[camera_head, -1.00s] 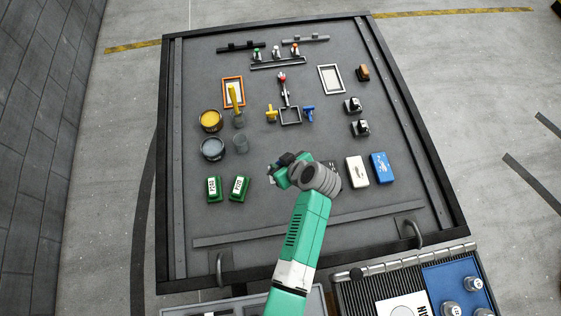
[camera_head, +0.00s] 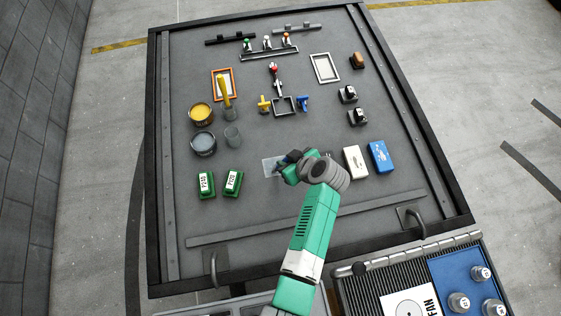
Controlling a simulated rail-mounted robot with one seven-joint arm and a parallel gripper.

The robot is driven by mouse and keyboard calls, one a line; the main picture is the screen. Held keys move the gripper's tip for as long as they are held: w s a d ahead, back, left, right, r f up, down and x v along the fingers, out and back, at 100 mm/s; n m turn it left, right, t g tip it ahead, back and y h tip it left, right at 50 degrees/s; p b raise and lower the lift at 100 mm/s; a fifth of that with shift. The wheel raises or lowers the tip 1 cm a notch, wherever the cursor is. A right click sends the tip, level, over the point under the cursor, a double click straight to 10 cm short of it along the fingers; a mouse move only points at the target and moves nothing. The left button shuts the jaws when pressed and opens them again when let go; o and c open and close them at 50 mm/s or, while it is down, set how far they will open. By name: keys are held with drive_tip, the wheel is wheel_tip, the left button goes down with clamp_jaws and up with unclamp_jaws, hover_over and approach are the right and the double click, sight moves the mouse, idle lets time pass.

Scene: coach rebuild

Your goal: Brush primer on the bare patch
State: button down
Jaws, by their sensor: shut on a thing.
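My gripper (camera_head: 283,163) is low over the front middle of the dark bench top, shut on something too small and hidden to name. A pale grey rectangular patch (camera_head: 270,166) shows just left of the jaws, partly covered by them; I cannot tell whether the held thing touches it. A yellow-handled brush (camera_head: 224,88) stands at the left, by the orange-framed panel (camera_head: 214,78). A tin with yellow contents (camera_head: 200,113) and a tin with grey contents (camera_head: 203,143) stand at the left.
Two green blocks with white labels (camera_head: 206,184) lie at the front left. A white block (camera_head: 355,162) and a blue block (camera_head: 380,157) lie right of my gripper. A white-framed panel (camera_head: 324,68) is farther back. The bench front is mostly clear.

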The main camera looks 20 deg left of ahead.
drive_tip(key=shift+d+r+p, duration=0.15)
drive_tip(key=shift+r+p, duration=0.05)
drive_tip(key=shift+p, duration=0.2)
drive_tip(key=s+a+r+p, duration=0.2)
drive_tip(key=a+r+p, duration=0.1)
drive_tip(key=r+p, duration=0.3)
drive_tip(key=shift+a+r, duration=0.25)
drive_tip(key=shift+r, duration=0.7)
